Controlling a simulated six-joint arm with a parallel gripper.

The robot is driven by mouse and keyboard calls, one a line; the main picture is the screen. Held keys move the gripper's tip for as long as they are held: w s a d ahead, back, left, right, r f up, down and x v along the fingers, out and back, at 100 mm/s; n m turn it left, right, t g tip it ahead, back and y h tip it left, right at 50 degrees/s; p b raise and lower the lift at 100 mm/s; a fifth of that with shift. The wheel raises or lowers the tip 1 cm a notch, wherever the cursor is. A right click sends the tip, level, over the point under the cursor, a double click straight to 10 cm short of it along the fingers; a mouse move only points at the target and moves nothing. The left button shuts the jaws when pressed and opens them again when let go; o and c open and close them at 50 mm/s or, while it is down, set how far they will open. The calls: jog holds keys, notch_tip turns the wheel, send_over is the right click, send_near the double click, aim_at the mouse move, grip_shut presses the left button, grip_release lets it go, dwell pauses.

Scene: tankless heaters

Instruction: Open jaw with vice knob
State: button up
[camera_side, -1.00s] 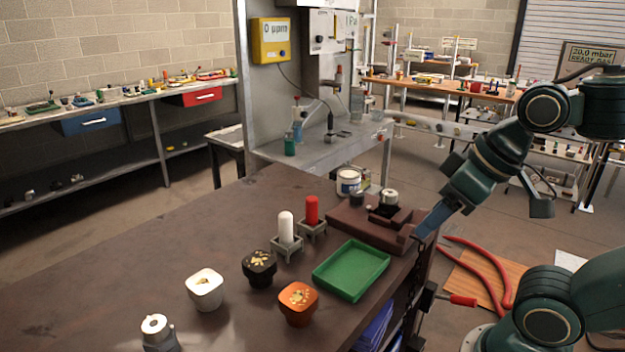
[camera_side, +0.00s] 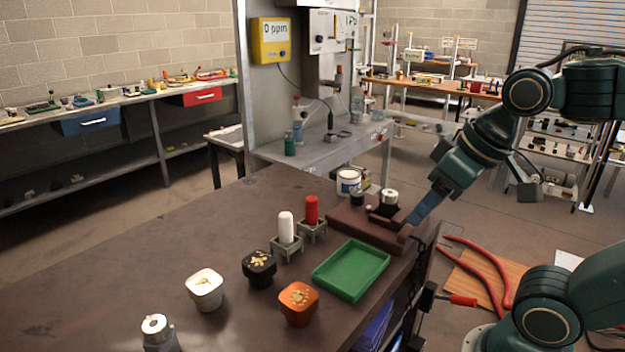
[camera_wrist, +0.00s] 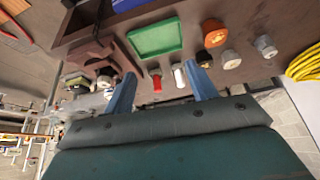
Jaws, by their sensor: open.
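A dark red-brown block fixture, which looks like the vice (camera_side: 345,222), sits at the bench's right end. It bears a silver cylinder with a black base (camera_side: 389,200) and a smaller black piece (camera_side: 357,199). The block also shows at upper left in the wrist view (camera_wrist: 88,52). A red handle (camera_side: 462,300) on a black fitting sticks out from the bench's right side; I cannot tell which part is the vice knob. My gripper (camera_side: 422,214) points down beside the block's right end. Its blue fingers are apart and empty in the wrist view (camera_wrist: 161,88). Contact cannot be judged.
A green tray (camera_side: 350,270) lies left of the gripper's side of the bench. Red (camera_side: 311,209) and white (camera_side: 285,228) cylinders stand in holders. White (camera_side: 206,290), black (camera_side: 259,268) and orange (camera_side: 298,304) pots stand in front. A white tin (camera_side: 348,182) is behind the block.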

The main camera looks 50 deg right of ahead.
jog(key=w+d+r+m+g, duration=0.2)
jog(key=w+d+r+m, duration=0.1)
jog(key=w, duration=0.4)
jog(key=m+g, duration=0.3)
jog(key=m, duration=0.6)
send_over(357, 193)
notch_tip(357, 193, down, 5)
jog(key=shift+d+r, duration=0.1)
jog(key=shift+d, duration=0.05)
notch_tip(357, 193, down, 14)
jog(key=shift+r, duration=0.1)
jog(key=c, duration=1)
